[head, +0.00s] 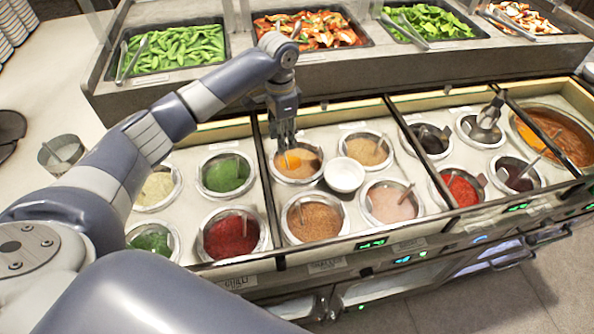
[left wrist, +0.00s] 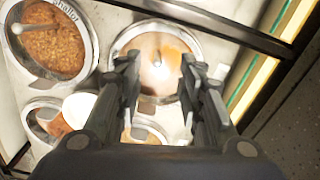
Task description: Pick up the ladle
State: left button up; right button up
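My left gripper (head: 285,132) points down over a round well of orange-brown sauce (head: 298,165) in the counter. In the left wrist view its two fingers (left wrist: 158,82) are apart, on either side of the near part of that well. A thin pale handle (left wrist: 158,51), apparently the ladle's, stands in the sauce between and beyond the fingertips. No contact shows. The ladle's bowl is hidden, and several wells hold similar handles, so I cannot tell for sure which is the ladle.
A small white bowl (head: 343,175) stands among the wells, close right of the gripper. Wells of tan granules (head: 368,150) and brown granules (head: 315,218) are near. A metal utensil (head: 487,118) rises at the right. Food trays (head: 178,48) line the raised back shelf.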

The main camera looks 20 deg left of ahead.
aim_at(285, 160)
pick_arm(q)
jog(key=shift+f, duration=0.8)
jog(key=f, duration=0.1)
jog(key=f+p, duration=0.1)
jog(key=f, duration=0.2)
jog(key=shift+d+f, duration=0.2)
jog(key=shift+d, duration=0.05)
jog(key=shift+f, duration=0.4)
grip_shut()
pick_arm(e)
jog(key=shift+w+a+r, duration=0.45)
jog(key=shift+w+r, duration=0.15)
jog(key=shift+r, duration=0.2)
